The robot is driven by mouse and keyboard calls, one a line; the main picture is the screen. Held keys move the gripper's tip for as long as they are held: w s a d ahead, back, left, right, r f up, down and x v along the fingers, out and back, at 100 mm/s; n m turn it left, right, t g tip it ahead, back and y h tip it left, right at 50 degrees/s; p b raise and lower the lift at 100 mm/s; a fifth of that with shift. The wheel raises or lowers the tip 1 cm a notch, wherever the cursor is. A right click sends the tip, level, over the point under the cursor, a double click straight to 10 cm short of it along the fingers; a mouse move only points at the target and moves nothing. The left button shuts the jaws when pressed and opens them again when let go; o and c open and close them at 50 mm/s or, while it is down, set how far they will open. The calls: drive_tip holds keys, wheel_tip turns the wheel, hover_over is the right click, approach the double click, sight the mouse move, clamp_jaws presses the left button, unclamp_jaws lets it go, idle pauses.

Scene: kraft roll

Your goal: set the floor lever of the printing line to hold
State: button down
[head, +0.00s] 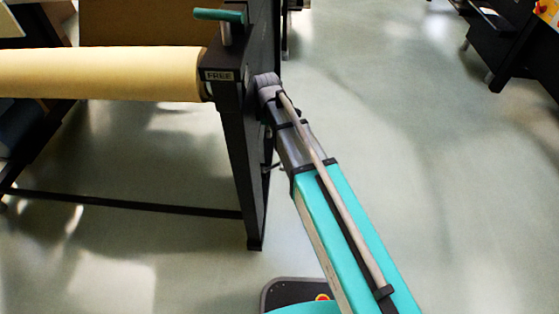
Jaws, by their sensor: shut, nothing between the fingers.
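A lever with a teal cross handle (218,15) and a short grey shaft stands on top of the dark end frame (244,130) of a roll stand. A small plate reading "FREE" (219,76) is on the frame below the handle. No "hold" marking can be read. My teal and grey arm reaches from the lower right up to the right side of that frame, below and right of the handle. My gripper cannot be made out; the far end of the arm is at or behind the frame. Nothing of mine visibly touches the handle.
A kraft paper roll (105,74) lies across the stand to the left. A low dark crossbar (125,203) runs near the floor. A dark machine (505,42) stands at the upper right. The pale floor (440,170) on the right is clear.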

idle(0.4)
drive_tip(key=b, duration=1)
hover_over(275, 166)
drive_tip(key=a, duration=0.2)
drive_tip(key=f, duration=1)
drive_tip(key=shift+w+d, duration=0.2)
drive_tip(key=shift+w, duration=0.1)
drive_tip(key=shift+d+f+b, duration=1.3)
drive_tip(key=shift+d+b, duration=0.05)
drive_tip(key=shift+d, duration=0.1)
drive_tip(key=shift+s+d, duration=0.1)
drive_tip(key=shift+d, duration=0.2)
drive_tip(key=shift+a, duration=0.2)
drive_tip(key=shift+a+f, duration=0.1)
drive_tip(key=shift+a, duration=0.05)
drive_tip(key=shift+f, duration=0.1)
